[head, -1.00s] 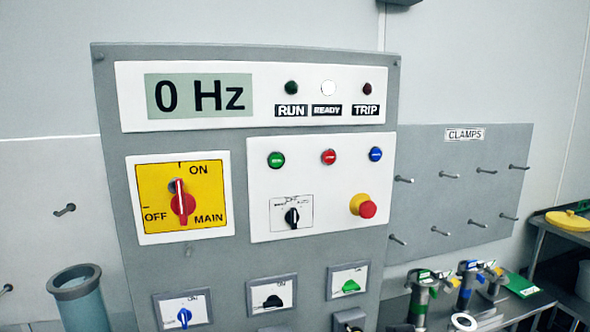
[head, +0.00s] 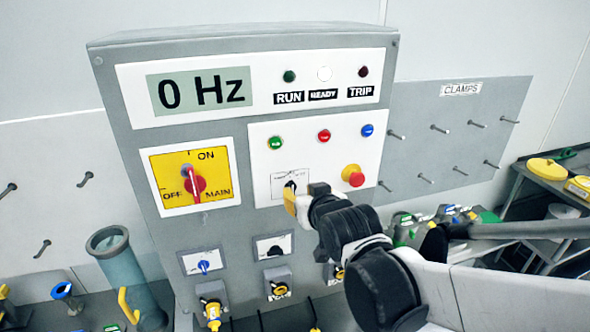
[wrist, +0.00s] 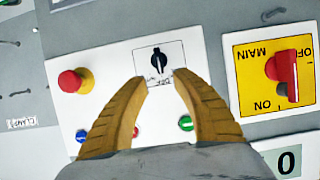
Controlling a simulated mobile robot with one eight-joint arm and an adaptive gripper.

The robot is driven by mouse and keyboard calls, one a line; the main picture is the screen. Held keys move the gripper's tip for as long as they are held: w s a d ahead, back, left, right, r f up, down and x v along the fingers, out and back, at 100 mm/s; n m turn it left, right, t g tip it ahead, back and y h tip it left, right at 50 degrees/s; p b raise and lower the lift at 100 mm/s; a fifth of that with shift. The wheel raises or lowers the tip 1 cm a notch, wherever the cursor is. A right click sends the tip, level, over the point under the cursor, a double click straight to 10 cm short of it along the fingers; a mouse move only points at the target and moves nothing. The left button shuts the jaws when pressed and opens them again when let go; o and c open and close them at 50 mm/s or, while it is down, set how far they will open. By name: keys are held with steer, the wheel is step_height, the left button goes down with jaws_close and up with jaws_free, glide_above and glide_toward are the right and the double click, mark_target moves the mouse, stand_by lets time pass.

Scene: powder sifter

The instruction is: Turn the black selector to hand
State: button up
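The black selector (wrist: 157,61) is a small knob on a white plate (wrist: 184,50) in the wrist view, where the picture is upside down. Its white pointer line runs roughly along the picture's vertical. In the head view the selector (head: 290,187) is partly covered by my gripper (head: 292,203). In the wrist view my gripper (wrist: 162,82) is open, its two yellow-brown fingers apart. The selector shows between and just beyond the fingertips, with nothing held. Whether the fingers touch the panel cannot be told. The plate's lettering is too small to read fully.
A red emergency button on a yellow collar (wrist: 75,80) lies beside the selector. The yellow main switch (wrist: 278,75) is on the other side. Green (head: 276,142), red (head: 323,136) and blue (head: 367,130) buttons sit above it. Lower switches (head: 203,264) and plugs line the cabinet below.

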mark_target(293, 186)
steer(key=x, duration=0.7)
steer(key=shift+c, duration=0.5)
jaws_close()
